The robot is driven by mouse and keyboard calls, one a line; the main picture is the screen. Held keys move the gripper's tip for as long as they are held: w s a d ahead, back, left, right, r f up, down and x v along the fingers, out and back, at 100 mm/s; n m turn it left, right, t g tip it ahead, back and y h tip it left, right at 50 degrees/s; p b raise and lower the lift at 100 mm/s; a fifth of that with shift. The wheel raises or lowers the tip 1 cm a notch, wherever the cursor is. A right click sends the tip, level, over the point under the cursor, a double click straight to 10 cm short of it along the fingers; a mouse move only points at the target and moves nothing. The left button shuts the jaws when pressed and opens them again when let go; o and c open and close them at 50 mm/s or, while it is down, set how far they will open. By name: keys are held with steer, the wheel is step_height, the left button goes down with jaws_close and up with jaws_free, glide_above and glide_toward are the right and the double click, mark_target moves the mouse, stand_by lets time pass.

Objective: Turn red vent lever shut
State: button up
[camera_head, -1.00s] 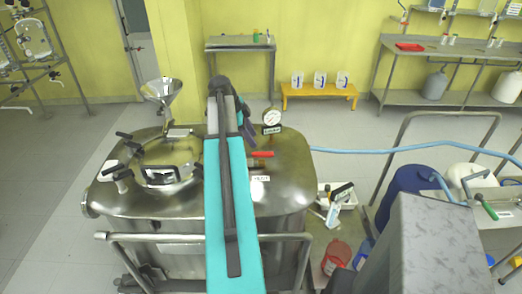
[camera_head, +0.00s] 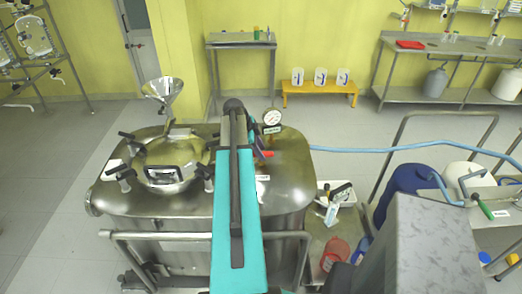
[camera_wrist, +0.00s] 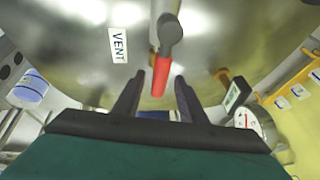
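The red vent lever (camera_head: 267,154) is on top of the steel reactor (camera_head: 290,185), right of my arm and partly hidden by it. In the wrist view the red lever handle (camera_wrist: 161,76) runs from a grey hub down between the fingers of my gripper (camera_wrist: 160,80). The fingers are apart, with a visible gap on each side of the handle. A white VENT label (camera_wrist: 118,45) is left of the hub in the wrist view. In the head view my gripper is mostly hidden behind my arm.
A pressure gauge (camera_head: 271,117) stands behind the lever and shows at right in the wrist view (camera_wrist: 247,120). The hatch (camera_head: 172,165) with its clamps and a steel funnel (camera_head: 162,90) are left of my arm. A blue hose (camera_head: 400,149) runs right.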

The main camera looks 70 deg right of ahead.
steer(key=shift+f, duration=0.15)
steer(key=shift+c, duration=0.4)
jaws_close()
steer(key=shift+s, duration=0.2)
